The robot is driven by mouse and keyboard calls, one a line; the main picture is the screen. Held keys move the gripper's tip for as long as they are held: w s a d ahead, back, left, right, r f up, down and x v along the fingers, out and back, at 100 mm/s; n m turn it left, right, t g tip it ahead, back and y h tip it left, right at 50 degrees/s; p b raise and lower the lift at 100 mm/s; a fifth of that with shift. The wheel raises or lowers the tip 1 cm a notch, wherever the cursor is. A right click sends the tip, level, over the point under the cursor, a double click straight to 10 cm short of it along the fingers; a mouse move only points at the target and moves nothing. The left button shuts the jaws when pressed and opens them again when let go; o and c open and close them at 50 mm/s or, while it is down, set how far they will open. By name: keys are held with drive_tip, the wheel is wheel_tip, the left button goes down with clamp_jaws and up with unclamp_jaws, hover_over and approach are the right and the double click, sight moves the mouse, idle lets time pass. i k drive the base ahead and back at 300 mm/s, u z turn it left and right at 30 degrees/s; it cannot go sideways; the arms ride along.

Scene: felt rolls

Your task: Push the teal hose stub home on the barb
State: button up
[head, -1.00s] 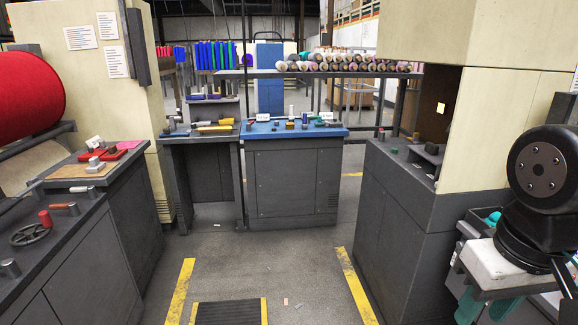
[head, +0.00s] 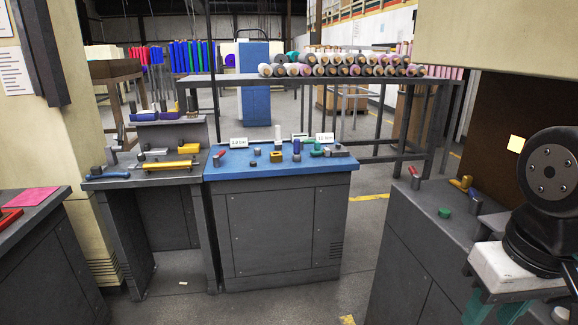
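Small teal-green pieces (head: 317,153) lie at the right part of the blue bench top (head: 232,163). They are too small to tell which is the hose stub, or whether it sits on a barb. A green round piece (head: 444,212) stands on the dark cabinet at the right. I cannot make out the barb.
A grey bench (head: 142,178) with a yellow tool (head: 174,165) adjoins the blue bench on the left. The dark cabinet (head: 425,245) stands close on the right. A rack of rolls (head: 345,70) is behind. Grey floor lies open in front of the blue bench.

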sight(317, 151)
drive_tip(key=u, duration=0.15)
drive_tip(key=i, duration=1.95)
drive_tip(key=u, duration=0.45)
drive_tip(key=i, duration=1.2)
drive_tip(key=u, duration=0.1)
